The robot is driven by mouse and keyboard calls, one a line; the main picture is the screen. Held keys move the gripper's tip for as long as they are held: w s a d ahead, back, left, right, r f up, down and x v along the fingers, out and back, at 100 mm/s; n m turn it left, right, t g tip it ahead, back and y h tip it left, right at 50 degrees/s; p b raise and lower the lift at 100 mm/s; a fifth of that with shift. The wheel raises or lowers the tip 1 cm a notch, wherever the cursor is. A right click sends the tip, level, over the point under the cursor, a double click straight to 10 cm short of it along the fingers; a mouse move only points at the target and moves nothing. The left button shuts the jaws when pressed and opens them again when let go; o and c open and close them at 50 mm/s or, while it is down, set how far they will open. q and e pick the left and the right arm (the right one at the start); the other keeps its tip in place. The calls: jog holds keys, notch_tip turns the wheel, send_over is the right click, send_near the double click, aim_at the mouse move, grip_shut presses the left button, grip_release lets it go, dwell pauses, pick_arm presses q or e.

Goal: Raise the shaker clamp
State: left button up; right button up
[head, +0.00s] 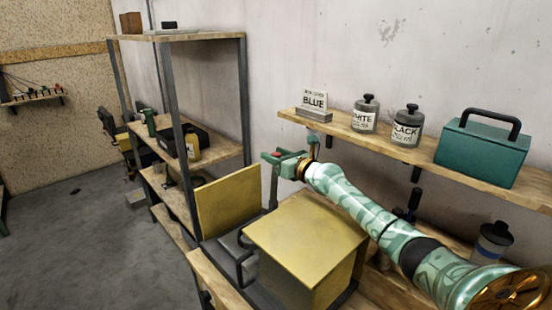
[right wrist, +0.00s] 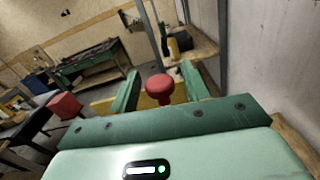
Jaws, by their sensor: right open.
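The shaker (head: 310,235) is a yellow and dark grey machine on the wooden bench, with a yellow box-like top and an upright yellow panel (head: 228,203) behind its left side. A red knob (right wrist: 160,87), apparently the clamp's, shows in the right wrist view; it also shows as a small red spot in the head view (head: 277,154), above a thin post. My right gripper (head: 275,158) is above the shaker's far side, its green fingers open on either side of the knob. I cannot tell whether they touch it. My left gripper is not in view.
A metal-post rack (head: 172,100) stands left of the shaker. The floor (head: 75,225) at the left is clear.

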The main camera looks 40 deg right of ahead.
grip_shut()
jog(key=shift+a+r, duration=0.1)
jog(key=shift+a, duration=0.05)
jog(key=a+f+n+p, duration=0.2)
jog(key=a+n+p, duration=0.3)
jog(key=a+n, duration=0.2)
jog(key=shift+s+a+f, duration=0.15)
jog(key=shift+s+a, duration=0.3)
jog(key=shift+a, duration=0.5)
